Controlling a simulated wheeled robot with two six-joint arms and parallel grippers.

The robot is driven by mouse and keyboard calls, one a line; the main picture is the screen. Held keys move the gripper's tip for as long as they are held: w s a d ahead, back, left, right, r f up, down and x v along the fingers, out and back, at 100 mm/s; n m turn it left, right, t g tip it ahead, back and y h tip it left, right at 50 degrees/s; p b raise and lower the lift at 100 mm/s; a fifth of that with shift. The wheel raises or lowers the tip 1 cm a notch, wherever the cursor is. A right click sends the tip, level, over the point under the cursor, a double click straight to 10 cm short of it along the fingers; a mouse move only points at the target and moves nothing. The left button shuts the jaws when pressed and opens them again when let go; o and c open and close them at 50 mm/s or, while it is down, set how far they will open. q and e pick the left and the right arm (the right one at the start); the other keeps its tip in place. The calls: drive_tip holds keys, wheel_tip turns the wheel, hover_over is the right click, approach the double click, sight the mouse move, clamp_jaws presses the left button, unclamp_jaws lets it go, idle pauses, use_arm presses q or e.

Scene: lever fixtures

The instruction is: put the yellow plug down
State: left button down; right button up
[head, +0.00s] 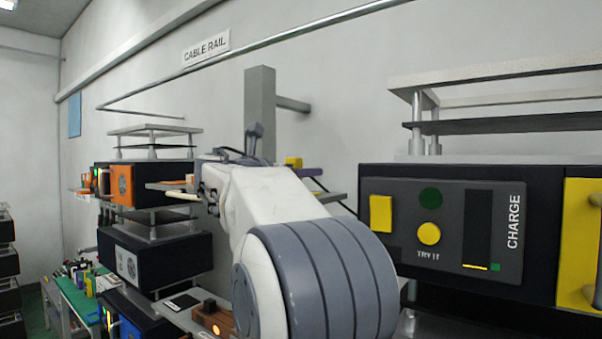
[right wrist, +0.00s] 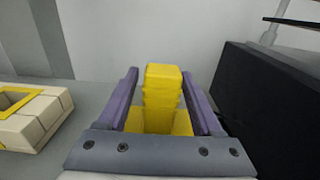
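In the right wrist view the yellow plug (right wrist: 163,88) stands between the two purple fingers of my right gripper (right wrist: 161,78). Its wider lower part fills the space between the fingers, and the gripper looks shut on it. In the head view a small part of the yellow plug (head: 293,162) and a purple finger of the right gripper (head: 313,172) show behind my white and grey arm, which hides the rest. The plug's underside is hidden. I do not see my left gripper.
A beige block with a yellow-rimmed opening (right wrist: 32,118) lies left of the gripper on a grey surface. A dark box (right wrist: 265,105) stands close on the right. The CHARGE panel (head: 455,230) is at the right, and stacked dark units (head: 160,258) stand left.

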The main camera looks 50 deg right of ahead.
drive_tip(key=shift+r, duration=0.25)
drive_tip(key=s+a+b, duration=0.1)
drive_tip(key=a+b, duration=0.3)
drive_tip(key=a, duration=0.8)
drive_tip(key=shift+f, duration=0.1)
